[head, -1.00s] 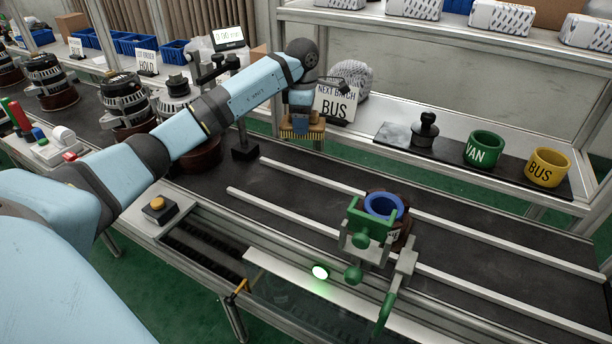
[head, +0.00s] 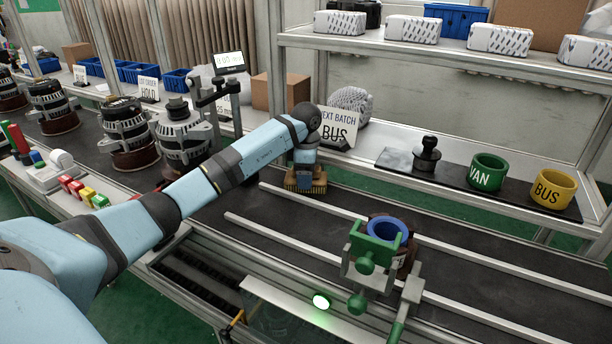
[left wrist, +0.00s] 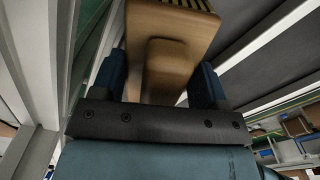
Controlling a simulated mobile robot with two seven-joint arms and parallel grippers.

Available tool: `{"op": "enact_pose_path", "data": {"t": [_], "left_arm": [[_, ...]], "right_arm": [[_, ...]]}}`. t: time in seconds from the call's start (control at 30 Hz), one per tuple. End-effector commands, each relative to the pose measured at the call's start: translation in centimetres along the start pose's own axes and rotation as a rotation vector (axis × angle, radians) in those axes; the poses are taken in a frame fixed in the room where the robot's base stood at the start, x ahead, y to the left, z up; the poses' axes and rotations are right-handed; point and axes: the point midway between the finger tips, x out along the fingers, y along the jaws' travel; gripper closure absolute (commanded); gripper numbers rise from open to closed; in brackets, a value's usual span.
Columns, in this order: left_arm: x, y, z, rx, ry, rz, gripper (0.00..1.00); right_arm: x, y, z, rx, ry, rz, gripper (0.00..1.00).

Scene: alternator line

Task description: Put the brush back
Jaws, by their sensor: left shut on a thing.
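My left gripper (head: 305,172) is shut on a wooden brush (head: 304,189) with pale yellowish bristles. It points down over the back part of the belt, near the back guide rail. I cannot tell whether the bristles touch the belt. In the left wrist view the wooden brush (left wrist: 163,55) sits between the two dark blue fingers (left wrist: 160,88). On the shelf to the right is a dark mat with a bare grey patch (head: 396,158) at its left end and a black stamp-like tool (head: 427,153) beside it. My right gripper is not in view.
A "NEXT BATCH BUS" sign (head: 338,128) stands just behind the gripper. Green "VAN" (head: 488,173) and yellow "BUS" (head: 553,189) rings stand on the mat. Several alternators (head: 184,143) stand to the left.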

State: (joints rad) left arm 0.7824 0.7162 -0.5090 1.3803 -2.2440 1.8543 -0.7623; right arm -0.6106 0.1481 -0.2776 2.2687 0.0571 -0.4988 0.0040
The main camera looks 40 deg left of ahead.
Motion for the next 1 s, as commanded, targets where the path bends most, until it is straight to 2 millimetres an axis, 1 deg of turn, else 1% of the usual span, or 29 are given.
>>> {"op": "enact_pose_path", "data": {"t": [0.13, 0.23, 0.27, 0.3, 0.37, 0.6, 0.7, 0.77, 0.87, 1.0], "left_arm": [[-0.1, 0.0, 0.0, 0.0, 0.0, 0.001, 0.55], [0.2, 0.0, 0.0, 0.0, 0.001, 0.001, 0.55], [0.2, 0.0, 0.0, 0.0, 0.001, 0.001, 0.3], [0.2, 0.0, 0.0, 0.0, 0.001, 0.001, 0.21], [0.2, 0.0, 0.0, 0.0, 0.001, 0.001, 0.07], [0.1, 0.0, 0.0, 0.0, 0.001, 0.0, 0.07], [-0.2, 0.0, 0.0, 0.0, -0.001, 0.001, 0.07], [-1.0, 0.1, 0.0, -0.001, 0.0, 0.003, 0.07], [-2.7, 0.1, -0.1, -0.002, 0.001, 0.003, 0.07], [-5.9, 0.1, -0.1, -0.001, 0.0, 0.005, 0.07]], "right_arm": [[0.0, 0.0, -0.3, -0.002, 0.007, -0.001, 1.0], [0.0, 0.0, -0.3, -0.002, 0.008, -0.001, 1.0], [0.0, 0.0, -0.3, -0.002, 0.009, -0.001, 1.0], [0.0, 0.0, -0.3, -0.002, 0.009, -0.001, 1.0], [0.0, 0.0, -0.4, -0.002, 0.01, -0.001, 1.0], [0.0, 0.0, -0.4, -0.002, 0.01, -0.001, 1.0], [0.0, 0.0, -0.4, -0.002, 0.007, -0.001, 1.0], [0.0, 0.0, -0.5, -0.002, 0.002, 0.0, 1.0], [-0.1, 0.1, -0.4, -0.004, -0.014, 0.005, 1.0], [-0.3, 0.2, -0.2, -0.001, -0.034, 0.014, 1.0]]}}
